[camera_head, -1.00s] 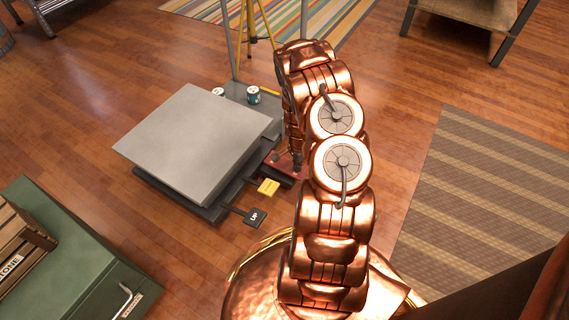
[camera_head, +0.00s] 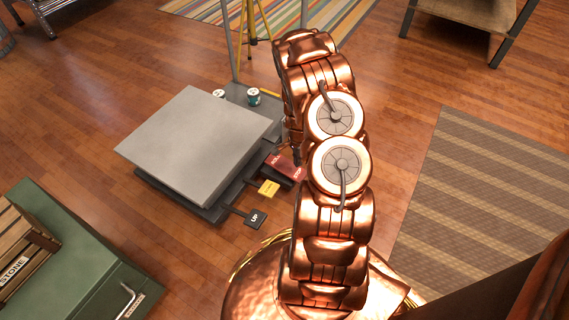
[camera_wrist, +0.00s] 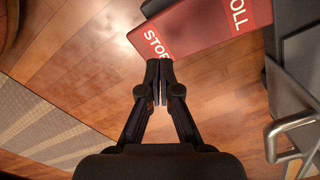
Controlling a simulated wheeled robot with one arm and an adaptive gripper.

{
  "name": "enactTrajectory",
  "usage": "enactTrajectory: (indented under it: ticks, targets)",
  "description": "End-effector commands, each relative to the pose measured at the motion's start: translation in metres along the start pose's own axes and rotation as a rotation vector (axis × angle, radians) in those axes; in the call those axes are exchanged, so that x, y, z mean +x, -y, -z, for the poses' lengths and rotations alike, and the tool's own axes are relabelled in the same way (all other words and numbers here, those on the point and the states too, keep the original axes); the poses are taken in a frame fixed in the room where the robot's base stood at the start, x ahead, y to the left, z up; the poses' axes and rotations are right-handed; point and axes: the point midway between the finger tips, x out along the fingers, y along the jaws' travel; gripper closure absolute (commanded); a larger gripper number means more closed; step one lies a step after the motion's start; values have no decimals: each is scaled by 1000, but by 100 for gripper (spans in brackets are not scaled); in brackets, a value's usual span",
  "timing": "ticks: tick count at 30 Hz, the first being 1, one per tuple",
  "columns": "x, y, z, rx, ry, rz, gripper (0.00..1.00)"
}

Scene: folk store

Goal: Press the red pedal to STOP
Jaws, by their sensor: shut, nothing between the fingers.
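The red pedal (camera_head: 284,166) sits on the right side of the low lift with the grey platform (camera_head: 195,145). In the wrist view the red pedal (camera_wrist: 205,27) shows large, with white lettering "STOP" near its left end and "...ROLL" further right. My gripper (camera_wrist: 160,66) is shut and empty, its tips by the edge of the pedal near "STOP". I cannot tell whether they touch it. In the head view my gripper (camera_head: 296,158) is mostly hidden behind my arm, its tip beside the pedal's right end.
A yellow pedal (camera_head: 269,188) and a black "UP" pedal (camera_head: 255,218) lie in front of the red one. Two small cans stand at the lift's back. A green cabinet (camera_head: 75,265) is at lower left, a striped rug (camera_head: 480,200) at right. Wooden floor between is clear.

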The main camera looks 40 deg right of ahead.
Motion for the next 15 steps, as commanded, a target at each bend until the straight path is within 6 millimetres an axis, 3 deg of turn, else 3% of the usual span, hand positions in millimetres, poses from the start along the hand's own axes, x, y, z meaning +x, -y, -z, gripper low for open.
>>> enactTrajectory:
  ticks: [15]
  targets:
    - [-43, 0, 0, -1, 0, 1, 100]
